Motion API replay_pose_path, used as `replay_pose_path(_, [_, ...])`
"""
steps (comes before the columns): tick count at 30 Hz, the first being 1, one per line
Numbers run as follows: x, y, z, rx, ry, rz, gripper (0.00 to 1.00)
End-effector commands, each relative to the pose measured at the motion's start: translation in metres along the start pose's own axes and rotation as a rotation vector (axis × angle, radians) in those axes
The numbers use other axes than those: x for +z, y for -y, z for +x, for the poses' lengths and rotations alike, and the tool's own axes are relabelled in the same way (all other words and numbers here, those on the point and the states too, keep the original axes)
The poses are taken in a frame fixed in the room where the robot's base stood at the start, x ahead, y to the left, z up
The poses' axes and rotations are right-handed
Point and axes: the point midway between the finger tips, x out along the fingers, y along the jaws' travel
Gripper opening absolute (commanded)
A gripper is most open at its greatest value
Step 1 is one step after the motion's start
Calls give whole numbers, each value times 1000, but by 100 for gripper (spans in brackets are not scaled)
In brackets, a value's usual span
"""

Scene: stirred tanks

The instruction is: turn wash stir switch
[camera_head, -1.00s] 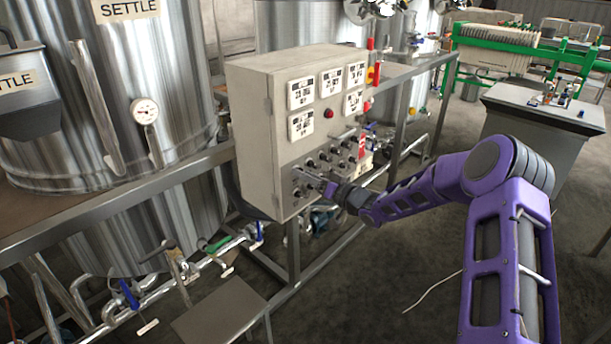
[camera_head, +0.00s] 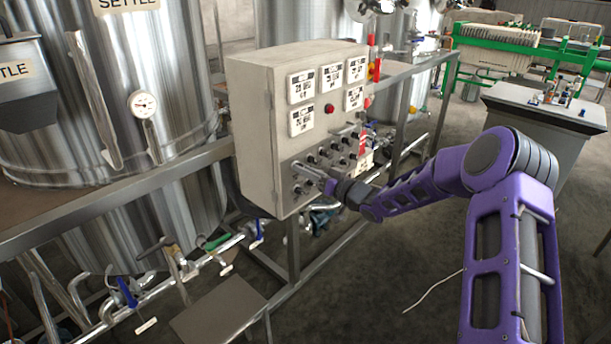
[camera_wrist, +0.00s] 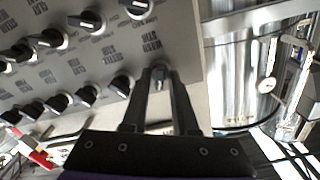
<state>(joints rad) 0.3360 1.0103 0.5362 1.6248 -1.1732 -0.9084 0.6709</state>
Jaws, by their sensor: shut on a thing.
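The control panel (camera_head: 258,140) is a beige box with several white displays and rows of black rotary switches with pale pointers. In the wrist view, my gripper (camera_wrist: 159,84) reaches up to the panel face and is shut on one switch (camera_wrist: 159,72) at the end of a row. The label above that switch looks to read "WASH STIR". In the head view, my gripper (camera_head: 328,182) meets the lower switch rows; the held switch is mostly hidden behind the fingers there.
More switches (camera_wrist: 87,94) stand close to the left of my fingers. A steel tank (camera_head: 110,110) marked "SETTLE" and a metal rail (camera_head: 120,190) are left of the panel. Pipes with valves run below. Open floor lies at the lower right.

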Motion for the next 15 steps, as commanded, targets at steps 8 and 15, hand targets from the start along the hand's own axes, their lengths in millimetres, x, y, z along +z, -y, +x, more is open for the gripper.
replay_pose_path(8, [5, -2, 0, -2, -1, -245, 0])
replay_pose_path(15, [4, -1, 0, 0, 0, -472, 0])
